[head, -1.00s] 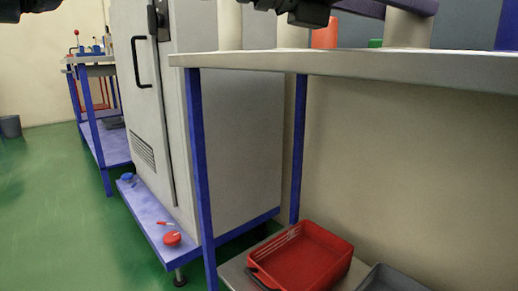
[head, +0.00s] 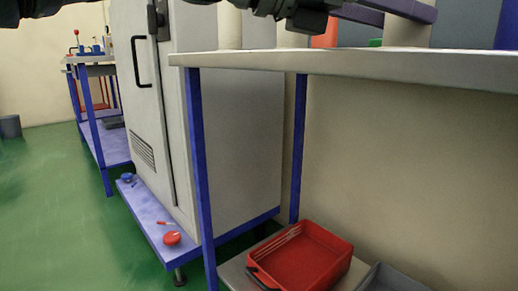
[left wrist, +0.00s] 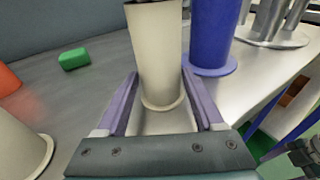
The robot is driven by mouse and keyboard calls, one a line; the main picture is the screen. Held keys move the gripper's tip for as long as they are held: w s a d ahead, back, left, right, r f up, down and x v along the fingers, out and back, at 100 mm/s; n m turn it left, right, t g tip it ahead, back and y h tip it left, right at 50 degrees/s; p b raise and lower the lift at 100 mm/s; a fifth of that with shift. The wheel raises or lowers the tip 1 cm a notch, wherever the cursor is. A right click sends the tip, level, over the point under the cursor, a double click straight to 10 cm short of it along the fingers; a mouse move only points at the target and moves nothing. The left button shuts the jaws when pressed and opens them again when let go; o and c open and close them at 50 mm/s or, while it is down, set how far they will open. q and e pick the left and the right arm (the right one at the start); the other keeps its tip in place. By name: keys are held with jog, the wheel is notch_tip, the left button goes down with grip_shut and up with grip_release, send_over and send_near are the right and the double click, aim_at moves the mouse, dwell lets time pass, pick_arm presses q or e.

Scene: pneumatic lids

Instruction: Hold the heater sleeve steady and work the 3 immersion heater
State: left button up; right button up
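A cream cylinder with a round flange at its foot (left wrist: 160,60) stands upright on the metal bench top; I take it to be the heater sleeve. In the head view a cream cylinder (head: 408,35) shows behind a purple finger. My left gripper (left wrist: 160,74) has its two purple fingers on either side of the cylinder. They look open, close to its sides, with contact hard to judge. In the head view the left gripper (head: 420,10) is cut by the top edge. The cylinder's top is cut off, with something dark at it. My right gripper is not in view.
On the bench (head: 350,65) stand a blue cylinder (left wrist: 210,35), a second cream cylinder (left wrist: 18,150), a green block (left wrist: 74,58) and an orange piece (left wrist: 7,80). A red crate (head: 305,260) is on the shelf below. A tall grey cabinet (head: 235,120) stands left of the bench.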

pick_arm(q)
jog(key=o, duration=0.4)
jog(key=shift+r, duration=0.25)
